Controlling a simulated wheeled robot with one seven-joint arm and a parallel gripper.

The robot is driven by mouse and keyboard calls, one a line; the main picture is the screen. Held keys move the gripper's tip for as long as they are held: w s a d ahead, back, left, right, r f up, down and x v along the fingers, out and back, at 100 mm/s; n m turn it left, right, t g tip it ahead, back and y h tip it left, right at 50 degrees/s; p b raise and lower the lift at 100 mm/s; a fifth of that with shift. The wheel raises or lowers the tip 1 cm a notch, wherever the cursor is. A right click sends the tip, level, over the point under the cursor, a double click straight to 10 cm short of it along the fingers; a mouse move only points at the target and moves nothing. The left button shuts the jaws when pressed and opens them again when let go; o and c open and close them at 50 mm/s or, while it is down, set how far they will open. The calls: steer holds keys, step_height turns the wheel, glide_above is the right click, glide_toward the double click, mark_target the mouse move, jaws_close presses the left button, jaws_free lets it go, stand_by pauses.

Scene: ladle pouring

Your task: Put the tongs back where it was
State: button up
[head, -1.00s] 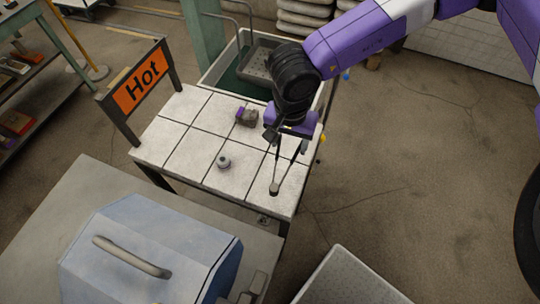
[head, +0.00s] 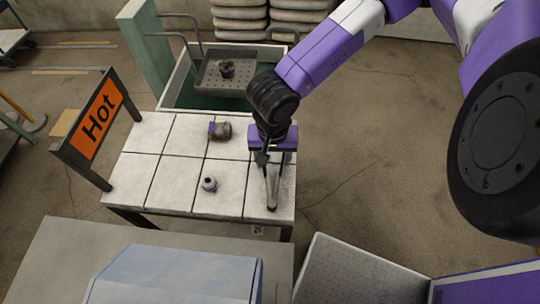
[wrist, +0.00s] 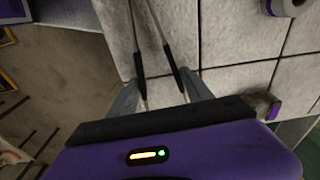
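The grey metal tongs (head: 271,190) are at the right side of the white tiled table (head: 174,165), their rounded end low over or on the tiles near the front edge. My gripper (head: 266,157) is at the other end of the tongs. In the wrist view, the two thin tong arms (wrist: 171,57) spread apart towards me and meet the inner sides of my two fingers (wrist: 160,95). The fingers stand apart with the tongs between them. Whether the tongs' far end touches the table is unclear.
A grey lump with a purple patch (head: 220,131) and a small round metal piece (head: 209,184) stand on the table. An orange "Hot" sign (head: 100,121) is at the left. A perforated tray (head: 245,82) with a dark piece (head: 227,69) is behind. A blue box (head: 175,275) is in front.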

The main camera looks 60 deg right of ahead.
steer(key=shift+f, duration=0.15)
steer(key=o, duration=0.6)
steer(key=r, duration=0.4)
steer(key=r+b, duration=0.1)
steer(key=r, duration=0.3)
steer(key=a+r, duration=0.1)
steer(key=r, duration=0.3)
steer(key=shift+s+r+b, duration=0.15)
steer(key=shift+b, duration=0.2)
